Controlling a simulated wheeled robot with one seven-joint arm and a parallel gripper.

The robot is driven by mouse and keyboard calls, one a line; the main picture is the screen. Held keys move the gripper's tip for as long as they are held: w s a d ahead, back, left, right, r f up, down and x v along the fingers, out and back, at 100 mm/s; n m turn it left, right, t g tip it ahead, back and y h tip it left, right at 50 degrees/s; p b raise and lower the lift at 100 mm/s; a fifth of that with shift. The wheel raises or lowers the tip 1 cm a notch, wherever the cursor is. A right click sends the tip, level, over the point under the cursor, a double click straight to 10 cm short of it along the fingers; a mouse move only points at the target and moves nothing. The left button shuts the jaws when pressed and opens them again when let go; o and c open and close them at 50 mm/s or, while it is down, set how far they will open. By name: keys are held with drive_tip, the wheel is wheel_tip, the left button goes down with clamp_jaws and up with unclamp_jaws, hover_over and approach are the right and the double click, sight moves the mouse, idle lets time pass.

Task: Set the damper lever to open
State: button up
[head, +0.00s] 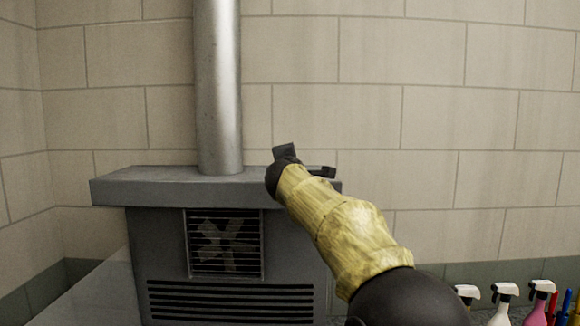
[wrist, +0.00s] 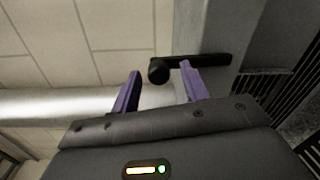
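The damper lever (wrist: 213,60) is a dark bar with a round black knob (wrist: 158,71) at its left end, in the wrist view, against the grey heater unit. My gripper (wrist: 161,67) has two purple fingers, which stand apart with nothing held between them. The knob shows between the fingertips in the picture, and the right finger overlaps part of the bar. I cannot tell whether a finger touches the lever. In the head view my gripper (head: 285,153) is a dark shape above the right part of the unit's top, and its fingers are hidden there.
The grey heater unit (head: 160,187) stands against a block wall, with a fan grille (head: 225,243) and slots in front. A metal flue pipe (head: 218,90) rises from its top, left of my gripper. Spray bottles (head: 503,303) stand at the lower right.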

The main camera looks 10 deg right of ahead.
drive_tip(key=shift+s, duration=0.1)
drive_tip(key=s+a+b, duration=0.2)
drive_tip(key=s+b, duration=0.4)
drive_tip(key=s, duration=1.1)
drive_tip(key=shift+a+r, duration=0.15)
drive_tip(key=shift+r, duration=0.25)
drive_tip(key=s+d+f+m+g, duration=0.1)
drive_tip(key=d+f+m+g, duration=0.25)
drive_tip(key=f, duration=1.15)
drive_tip(key=s+d+f+m+g, duration=0.15)
drive_tip(key=f+m+g, duration=0.25)
drive_tip(key=f, duration=1.1)
drive_tip(key=s+d+f+m+g+y, duration=0.1)
drive_tip(key=s+d+f+m+g, duration=0.1)
drive_tip(key=s+f+m, duration=0.3)
drive_tip(key=s+d+f+m+g+y, duration=0.1)
drive_tip(key=s+f+m+g, duration=0.4)
drive_tip(key=s+f, duration=0.7)
wheel_tip(320, 180, down, 5)
drive_tip(key=shift+s+d+f+m, duration=0.1)
drive_tip(key=shift+s+d+m, duration=0.1)
drive_tip(key=shift+d+m, duration=0.55)
